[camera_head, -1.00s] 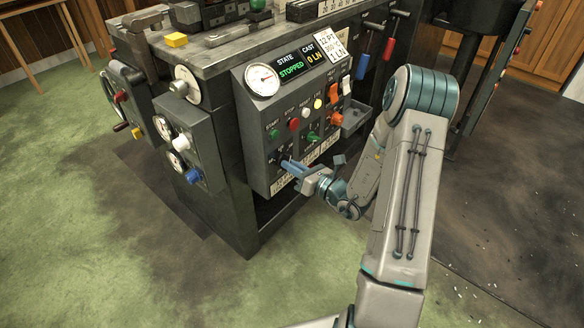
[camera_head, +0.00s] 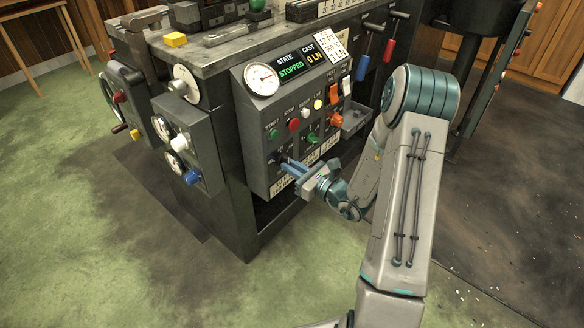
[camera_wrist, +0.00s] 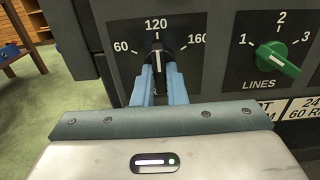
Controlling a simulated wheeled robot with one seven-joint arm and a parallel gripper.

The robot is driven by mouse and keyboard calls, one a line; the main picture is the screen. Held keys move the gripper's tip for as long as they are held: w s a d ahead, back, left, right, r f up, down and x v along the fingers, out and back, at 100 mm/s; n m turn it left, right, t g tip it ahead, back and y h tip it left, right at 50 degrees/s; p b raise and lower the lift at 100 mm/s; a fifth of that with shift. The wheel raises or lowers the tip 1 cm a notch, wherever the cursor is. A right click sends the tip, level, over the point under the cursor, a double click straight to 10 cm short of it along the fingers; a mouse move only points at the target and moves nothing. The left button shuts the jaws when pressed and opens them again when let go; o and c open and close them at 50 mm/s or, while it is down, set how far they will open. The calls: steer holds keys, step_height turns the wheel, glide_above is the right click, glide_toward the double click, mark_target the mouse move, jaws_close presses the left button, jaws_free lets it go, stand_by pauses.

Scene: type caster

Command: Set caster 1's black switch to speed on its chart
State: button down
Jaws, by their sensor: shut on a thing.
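The black switch (camera_wrist: 158,55) is on the grey front panel, under a dial marked 60, 120 and 160. Its white line points up, at about 120. My gripper (camera_wrist: 158,85) has its blue fingers closed on either side of the black switch; in the head view my gripper (camera_head: 291,166) is at the panel's lower left and hides the switch. White chart labels (camera_wrist: 298,108) sit below the dials; one partly reads 24 and 60 R, the rest is cut off. A white card (camera_head: 327,44) at the panel's top shows 12 PT; its smaller lines are hard to read.
A green LINES knob (camera_wrist: 278,58) marked 1, 2, 3 is just right of the black switch. Buttons, including a green one (camera_head: 274,134) and a red one (camera_head: 293,125), sit above. A small tray (camera_head: 356,117) juts out at right. The display reads STOPPED (camera_head: 291,70).

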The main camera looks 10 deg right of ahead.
steer(key=c, duration=1.5)
jaws_free()
steer(key=shift+o, duration=0.2)
steer(key=p+v, duration=0.2)
steer(key=v, duration=1.2)
steer(key=shift+p, duration=0.3)
